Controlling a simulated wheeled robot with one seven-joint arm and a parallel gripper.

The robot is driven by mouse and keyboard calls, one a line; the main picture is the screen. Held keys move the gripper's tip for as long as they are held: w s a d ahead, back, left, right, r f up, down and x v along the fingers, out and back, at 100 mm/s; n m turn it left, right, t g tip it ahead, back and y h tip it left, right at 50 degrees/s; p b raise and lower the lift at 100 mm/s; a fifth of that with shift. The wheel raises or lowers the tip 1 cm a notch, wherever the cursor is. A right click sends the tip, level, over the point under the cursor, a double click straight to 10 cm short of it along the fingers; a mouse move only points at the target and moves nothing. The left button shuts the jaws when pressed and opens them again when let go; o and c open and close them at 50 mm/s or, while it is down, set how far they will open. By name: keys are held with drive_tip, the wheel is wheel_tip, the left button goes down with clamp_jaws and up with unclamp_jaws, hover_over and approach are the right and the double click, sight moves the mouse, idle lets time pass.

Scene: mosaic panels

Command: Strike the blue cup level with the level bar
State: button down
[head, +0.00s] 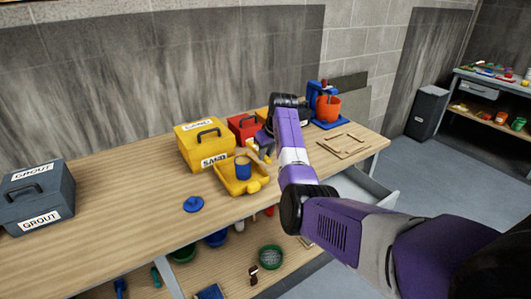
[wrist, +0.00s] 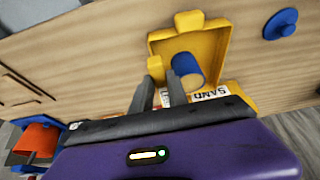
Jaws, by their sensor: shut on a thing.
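The blue cup (head: 243,168) stands upright in a yellow tray (head: 228,185) on the bench, with tan sand at its mouth. In the wrist view the cup (wrist: 184,64) lies just past my fingertips, and the tray (wrist: 214,30) surrounds it. My gripper (wrist: 160,88) is shut on a small yellowish piece (wrist: 155,66), apparently the level bar, beside the cup. Most of that piece is hidden, and I cannot tell whether it touches the cup or its rim. In the head view my arm hides most of the gripper.
A yellow SAND box (head: 200,148) and a red box (head: 243,126) stand behind the tray. A round blue disc (head: 193,204) lies left of it. A grey GROUT box (head: 38,195) stands far left. An orange bucket (head: 328,107) is at right. The bench between disc and GROUT box is clear.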

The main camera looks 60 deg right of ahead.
drive_tip(key=shift+f+b, duration=0.55)
drive_tip(key=shift+f, duration=0.65)
drive_tip(key=shift+w+a+r+p, duration=0.15)
drive_tip(key=shift+w+a+p, duration=0.1)
drive_tip(key=shift+a+p, duration=0.1)
drive_tip(key=shift+w+a+p, duration=1.1)
drive_tip(key=shift+w+a, duration=1.55)
drive_tip(key=shift+a, duration=1.65)
drive_tip(key=shift+r, duration=2.7)
drive_tip(key=shift+r, duration=0.1)
